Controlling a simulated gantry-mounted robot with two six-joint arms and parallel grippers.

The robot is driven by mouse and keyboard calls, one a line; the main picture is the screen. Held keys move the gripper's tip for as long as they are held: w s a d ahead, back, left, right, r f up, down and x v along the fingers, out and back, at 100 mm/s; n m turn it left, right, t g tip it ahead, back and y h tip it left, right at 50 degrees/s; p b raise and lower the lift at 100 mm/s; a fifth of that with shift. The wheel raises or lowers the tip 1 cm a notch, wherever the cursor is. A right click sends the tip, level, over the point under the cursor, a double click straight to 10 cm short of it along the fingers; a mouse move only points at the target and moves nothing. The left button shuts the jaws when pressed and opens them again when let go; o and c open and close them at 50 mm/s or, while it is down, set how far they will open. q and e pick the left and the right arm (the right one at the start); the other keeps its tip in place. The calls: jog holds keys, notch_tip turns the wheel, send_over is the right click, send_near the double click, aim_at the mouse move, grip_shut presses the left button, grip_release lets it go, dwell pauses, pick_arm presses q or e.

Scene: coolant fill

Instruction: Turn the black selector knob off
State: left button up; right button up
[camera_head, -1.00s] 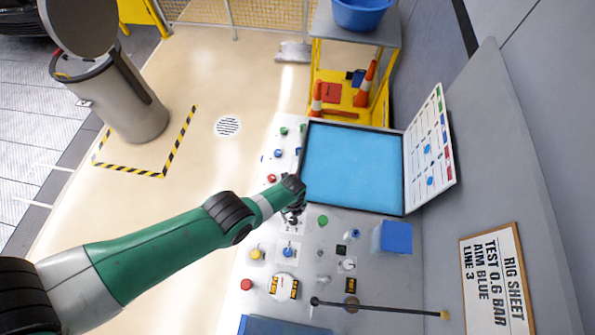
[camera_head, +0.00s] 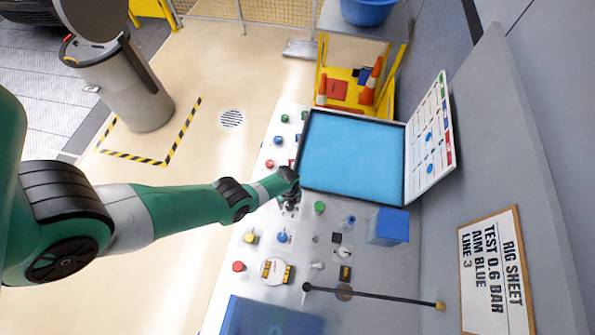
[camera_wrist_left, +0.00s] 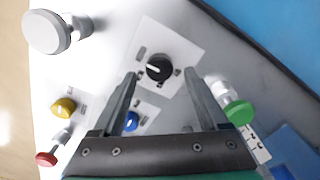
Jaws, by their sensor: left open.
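The black selector knob (camera_wrist_left: 159,68) sits on a pale square plate in the left wrist view, with a short white mark on its face. My left gripper (camera_head: 290,196) is over the control panel (camera_head: 262,215) in the head view, near the lower left corner of the blue screen. In the left wrist view its jaws are open and empty, with one finger on each side of the knob's outline. I cannot tell how far the fingertips are above the knob. In the head view the gripper hides the knob. My right gripper is not in view.
Close by in the wrist view are a green button (camera_wrist_left: 238,112), a blue button (camera_wrist_left: 131,121), a yellow button (camera_wrist_left: 63,107) and a red one (camera_wrist_left: 46,158). A blue screen (camera_head: 352,157) and a blue block (camera_head: 388,227) stand on the panel. A long black rod (camera_head: 375,294) lies lower right.

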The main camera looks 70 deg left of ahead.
pick_arm(q)
notch_tip(320, 180, down, 3)
jog(key=shift+r+b, duration=0.1)
jog(key=shift+b, duration=0.65)
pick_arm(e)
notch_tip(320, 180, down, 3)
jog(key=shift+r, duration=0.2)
pick_arm(q)
jog(key=shift+r, duration=0.1)
grip_shut()
